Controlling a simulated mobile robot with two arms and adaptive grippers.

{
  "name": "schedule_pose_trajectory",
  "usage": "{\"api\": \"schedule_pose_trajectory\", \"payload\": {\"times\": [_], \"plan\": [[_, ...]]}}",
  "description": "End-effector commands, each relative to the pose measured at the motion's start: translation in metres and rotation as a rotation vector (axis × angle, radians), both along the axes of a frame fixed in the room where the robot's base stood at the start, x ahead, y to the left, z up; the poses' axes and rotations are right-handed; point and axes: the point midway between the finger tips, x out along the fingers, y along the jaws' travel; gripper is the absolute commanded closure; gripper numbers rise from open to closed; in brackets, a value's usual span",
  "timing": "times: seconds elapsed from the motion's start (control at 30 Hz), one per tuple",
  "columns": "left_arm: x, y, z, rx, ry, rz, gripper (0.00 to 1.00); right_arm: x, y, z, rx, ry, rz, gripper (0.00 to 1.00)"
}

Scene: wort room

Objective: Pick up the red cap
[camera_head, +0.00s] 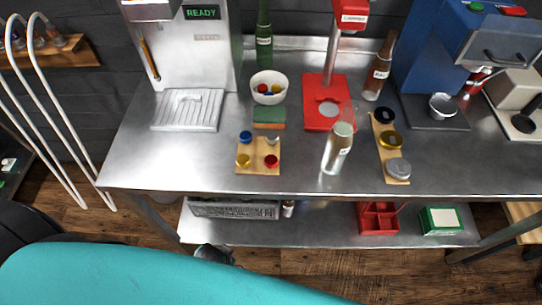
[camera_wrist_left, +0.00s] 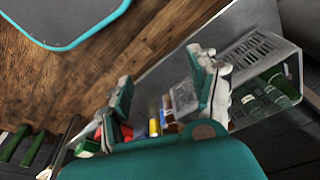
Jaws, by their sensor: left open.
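The red cap (camera_head: 271,161) sits at the front right of a small wooden board (camera_head: 257,169) on the steel table. On the same board are a blue cap (camera_head: 246,137), a yellow cap (camera_head: 243,160) and a pale cap (camera_head: 272,139). My left gripper (camera_wrist_left: 163,100) shows only in the left wrist view. Its two fingers are spread apart with nothing held between them. Beyond the fingers are a lower shelf and floor; the red cap cannot be made out there. My right gripper is in neither view.
A white bowl (camera_head: 281,92) with small coloured pieces and a green-and-orange sponge (camera_head: 269,118) stand behind the board. A clear bottle (camera_head: 337,149) stands right of it, before a red capper (camera_head: 312,119). Another board (camera_head: 384,152) holds larger lids. The table's front left is clear.

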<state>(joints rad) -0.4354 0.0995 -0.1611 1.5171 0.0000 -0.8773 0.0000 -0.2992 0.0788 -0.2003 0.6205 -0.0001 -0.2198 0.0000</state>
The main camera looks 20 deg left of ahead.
Motion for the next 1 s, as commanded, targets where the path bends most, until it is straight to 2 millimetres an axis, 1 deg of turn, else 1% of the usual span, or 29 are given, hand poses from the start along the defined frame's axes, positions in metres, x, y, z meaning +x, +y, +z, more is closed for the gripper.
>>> {"api": "schedule_pose_trajectory", "payload": {"times": [0.03,0.07,0.1,0.2,0.3,0.4,0.63,0.67,0.7,0.73,1.0], "plan": [[0.014,-0.002,0.038,-0.003,-0.024,0.003,0.38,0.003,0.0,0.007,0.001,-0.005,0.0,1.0],[0.019,-0.003,0.056,-0.004,-0.031,0.004,0.38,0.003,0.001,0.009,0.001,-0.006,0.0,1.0],[0.025,-0.003,0.078,-0.005,-0.039,0.006,0.38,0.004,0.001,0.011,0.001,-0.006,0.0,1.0],[0.033,-0.004,0.125,-0.006,-0.055,0.009,0.38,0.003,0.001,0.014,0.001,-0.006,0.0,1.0],[0.035,-0.004,0.163,-0.006,-0.067,0.011,0.38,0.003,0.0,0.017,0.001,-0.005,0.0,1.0],[0.035,-0.003,0.196,-0.007,-0.08,0.013,0.38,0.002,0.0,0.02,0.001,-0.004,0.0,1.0],[0.031,-0.005,0.266,-0.015,-0.11,0.002,0.38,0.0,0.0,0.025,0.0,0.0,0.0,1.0],[0.032,-0.007,0.275,-0.02,-0.116,-0.008,0.38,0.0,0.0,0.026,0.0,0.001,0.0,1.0],[0.037,-0.013,0.291,-0.034,-0.131,-0.038,0.38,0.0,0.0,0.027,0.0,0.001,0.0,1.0],[0.042,-0.02,0.3,-0.048,-0.142,-0.073,0.38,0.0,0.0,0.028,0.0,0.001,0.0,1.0],[0.083,-0.07,0.323,-0.127,-0.185,-0.355,0.38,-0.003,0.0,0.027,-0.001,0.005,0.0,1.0]]}}
